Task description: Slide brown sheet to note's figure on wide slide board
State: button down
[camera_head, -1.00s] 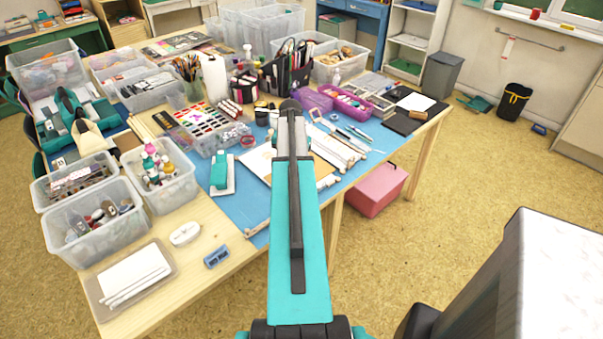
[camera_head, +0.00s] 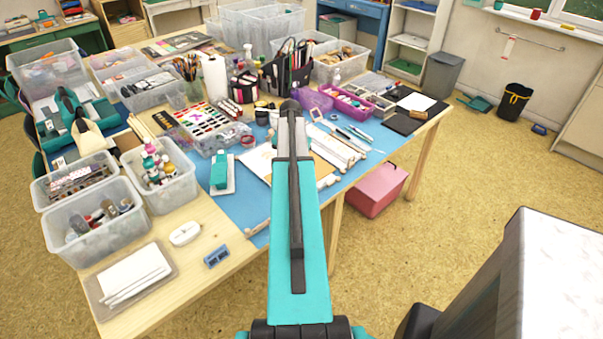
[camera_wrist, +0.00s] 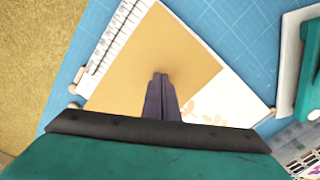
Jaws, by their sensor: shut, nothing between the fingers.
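In the wrist view the brown sheet (camera_wrist: 150,62) lies flat on a white board (camera_wrist: 232,98) with faint tan leaf shapes at its lower right. A scale strip with marks (camera_wrist: 118,36) runs along the sheet's upper-left side. My gripper (camera_wrist: 160,78) is shut and empty, its fingertips over the sheet's middle; I cannot tell whether they touch it. In the head view my arm hides most of the board; a white part (camera_head: 257,160) shows left of it and a strip of the brown sheet (camera_head: 323,171) right of it. I cannot make out a readable note.
The board lies on a blue cutting mat (camera_head: 240,208). A teal stapler-like tool (camera_head: 221,172) stands to its left. White rulers or rails (camera_head: 338,150) lie to its right. Open bins (camera_head: 92,222) and a paint set (camera_head: 205,122) crowd the table's left and back.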

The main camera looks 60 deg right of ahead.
jog(key=shift+f, duration=0.45)
jog(key=shift+s+a, duration=1.15)
jog(key=shift+s, duration=0.25)
dwell(0.8)
jog(key=shift+s+a+f, duration=0.1)
jog(key=shift+s+a, duration=0.05)
jog(key=shift+s, duration=0.05)
jog(key=shift+s+a, duration=0.45)
jog(key=shift+s, duration=0.1)
dwell(0.5)
dwell(0.4)
notch_tip(320, 180, up, 7)
jog(key=p, duration=0.4)
jog(key=shift+p, duration=0.4)
dwell(0.4)
jog(key=shift+d, duration=0.1)
dwell(0.3)
